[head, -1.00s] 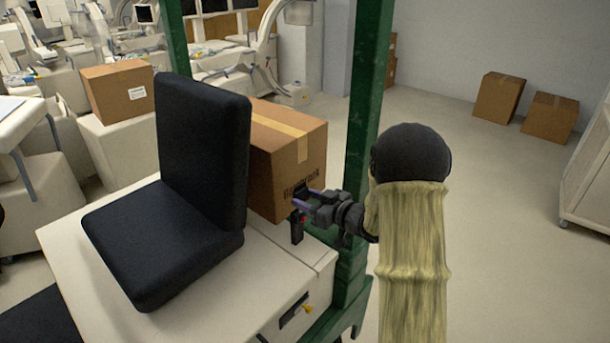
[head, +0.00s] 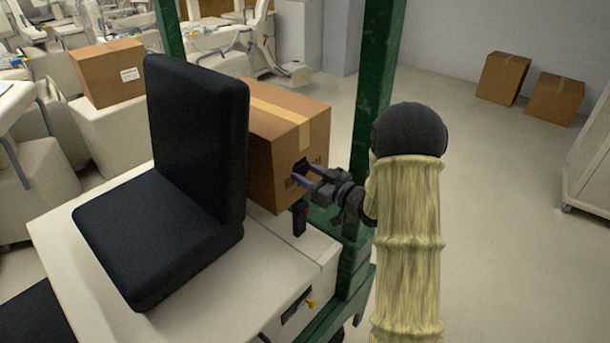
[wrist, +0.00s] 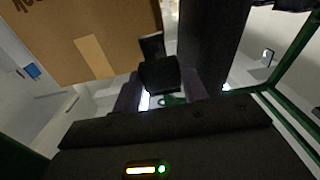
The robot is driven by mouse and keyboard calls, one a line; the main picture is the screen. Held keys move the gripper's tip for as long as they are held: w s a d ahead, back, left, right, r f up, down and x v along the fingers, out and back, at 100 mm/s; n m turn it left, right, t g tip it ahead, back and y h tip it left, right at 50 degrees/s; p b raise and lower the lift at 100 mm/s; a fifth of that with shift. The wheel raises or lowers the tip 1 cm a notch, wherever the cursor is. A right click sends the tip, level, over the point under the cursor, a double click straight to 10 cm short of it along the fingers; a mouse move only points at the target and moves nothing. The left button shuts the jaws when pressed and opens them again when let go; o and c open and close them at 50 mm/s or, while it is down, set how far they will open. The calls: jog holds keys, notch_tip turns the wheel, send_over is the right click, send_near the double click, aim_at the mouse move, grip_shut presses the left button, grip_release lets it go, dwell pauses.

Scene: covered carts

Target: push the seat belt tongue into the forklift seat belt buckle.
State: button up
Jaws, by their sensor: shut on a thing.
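The black seat belt tongue (head: 301,164) is held in my gripper (head: 306,176), in front of a cardboard box. In the wrist view the tongue (wrist: 159,75) sits between the two purple-grey fingers of my gripper (wrist: 160,92), which is shut on it. The buckle (head: 300,221) is a small upright dark block with a red part at its top, beside the seat on the forklift's pale body. The tongue is above the buckle, with a visible gap between them. I cannot make out the buckle in the wrist view.
The black forklift seat (head: 195,140) stands left of my gripper. A green post (head: 372,110) rises close behind my arm. A cardboard box (head: 270,165) is right behind the tongue. Open floor (head: 500,220) lies to the right.

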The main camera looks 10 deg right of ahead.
aim_at(305, 209)
jog(key=shift+w+a+f+b, duration=0.1)
jog(key=shift+a+f+b, duration=0.05)
jog(key=shift+f+b, duration=0.65)
jog(key=shift+w+a+f+b, duration=0.15)
jog(key=shift+f+b, duration=0.45)
jog(key=shift+f, duration=0.4)
jog(key=shift+f+b, duration=0.95)
jog(key=shift+f, duration=0.15)
jog(key=shift+s+b, duration=0.1)
jog(key=shift+b, duration=0.3)
jog(key=shift+f+b, duration=1.85)
jog(key=shift+f, duration=0.2)
jog(key=shift+r, duration=0.1)
